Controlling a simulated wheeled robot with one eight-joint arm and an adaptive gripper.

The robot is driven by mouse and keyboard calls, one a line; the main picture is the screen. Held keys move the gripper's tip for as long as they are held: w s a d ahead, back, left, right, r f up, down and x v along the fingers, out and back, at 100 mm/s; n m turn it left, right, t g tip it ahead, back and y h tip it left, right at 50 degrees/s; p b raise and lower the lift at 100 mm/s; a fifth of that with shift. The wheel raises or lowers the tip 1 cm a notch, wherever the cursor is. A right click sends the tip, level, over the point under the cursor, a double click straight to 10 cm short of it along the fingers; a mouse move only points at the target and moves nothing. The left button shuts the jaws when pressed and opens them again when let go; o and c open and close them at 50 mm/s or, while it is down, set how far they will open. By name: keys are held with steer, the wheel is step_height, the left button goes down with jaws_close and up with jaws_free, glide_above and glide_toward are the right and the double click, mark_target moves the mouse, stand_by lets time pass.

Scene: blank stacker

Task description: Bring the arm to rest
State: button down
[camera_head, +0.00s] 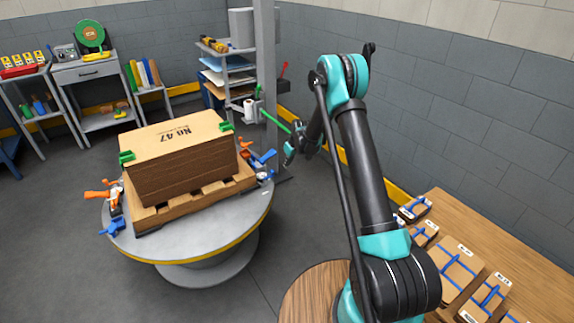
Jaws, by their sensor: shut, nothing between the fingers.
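My arm (365,160) rises from the lower right, bends at a teal elbow high in the picture, and reaches down and away toward the back. My gripper (290,156) hangs at its far end, small and partly hidden by its own links. It is shut and empty, in the air to the right of the round table. No object is in contact with it that I can make out.
A round grey table (205,246) at left bears a stack of brown blanks (185,170) on a wooden pallet (190,208), with clamps around it. A post (265,70) stands behind. A wooden bench (530,265) at right holds strapped bundles (455,270).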

steer(key=shift+r, duration=0.1)
steer(key=s+d+r+m+h, duration=0.1)
steer(key=s+d+r+m, duration=0.1)
steer(key=s+d+r, duration=0.55)
steer(key=s+d+r+m, duration=0.2)
steer(key=s+d+r, duration=0.3)
steer(key=s+r, duration=0.6)
steer(key=s+d+m, duration=0.1)
steer(key=s+d, duration=0.2)
steer(key=s, duration=0.6)
steer(key=s+d+m+h, duration=0.1)
steer(key=s+d, duration=0.1)
steer(key=s, duration=0.8)
steer(key=s+d+m, duration=0.2)
steer(key=s+d, duration=0.1)
steer(key=s, duration=0.6)
steer(key=shift+s+d+f+t+h, duration=0.15)
steer(key=shift+s+d+t+h, duration=0.15)
steer(key=shift+t+h, duration=0.1)
